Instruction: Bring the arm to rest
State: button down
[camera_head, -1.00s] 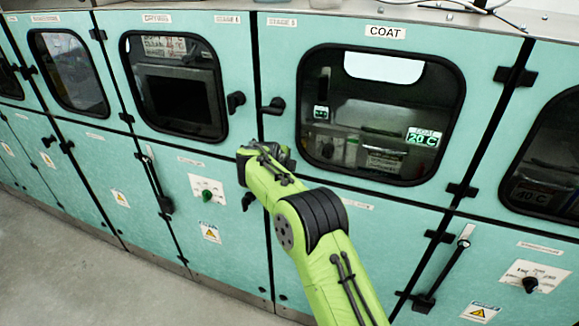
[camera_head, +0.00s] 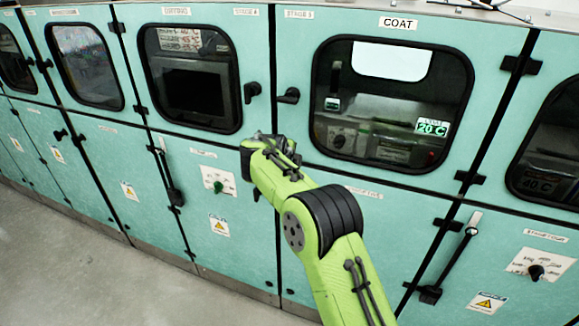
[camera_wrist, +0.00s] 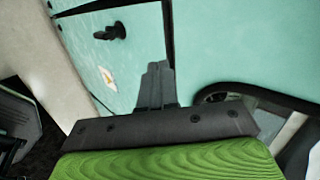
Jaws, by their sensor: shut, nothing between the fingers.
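My green arm (camera_head: 300,205) reaches up from the bottom of the head view, bent at a dark joint, in front of the teal cabinets. My gripper shows in the wrist view (camera_wrist: 156,72) as two dark fingers close together, shut and empty. In the head view the fingers are mostly hidden behind the wrist end of the arm. The gripper is apart from any handle that I can make out, in front of the lower teal panels.
Teal cabinets with dark-framed windows run across the view. A green knob (camera_head: 217,187) sits on a lower panel. Grey floor (camera_head: 120,285) at the lower left is clear.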

jog(key=v, duration=0.7)
jog(key=s+d+r+n+g+y, duration=0.1)
jog(key=s+d+r+n, duration=0.35)
jog(key=s, duration=0.35)
jog(key=s+d+r+n, duration=0.4)
jog(key=s+d+n, duration=0.2)
jog(key=s, duration=0.3)
jog(key=s+d+f+n+g+y, duration=0.1)
jog(key=s+f+n, duration=0.3)
jog(key=s, duration=0.7)
jog(key=s+d+f+n+g+y, duration=0.1)
jog(key=s+f+n, duration=0.4)
jog(key=s, duration=0.7)
jog(key=shift+d+n+b, duration=0.3)
jog(key=shift+d+n, duration=0.05)
jog(key=shift+n, duration=0.7)
jog(key=shift+s, duration=0.1)
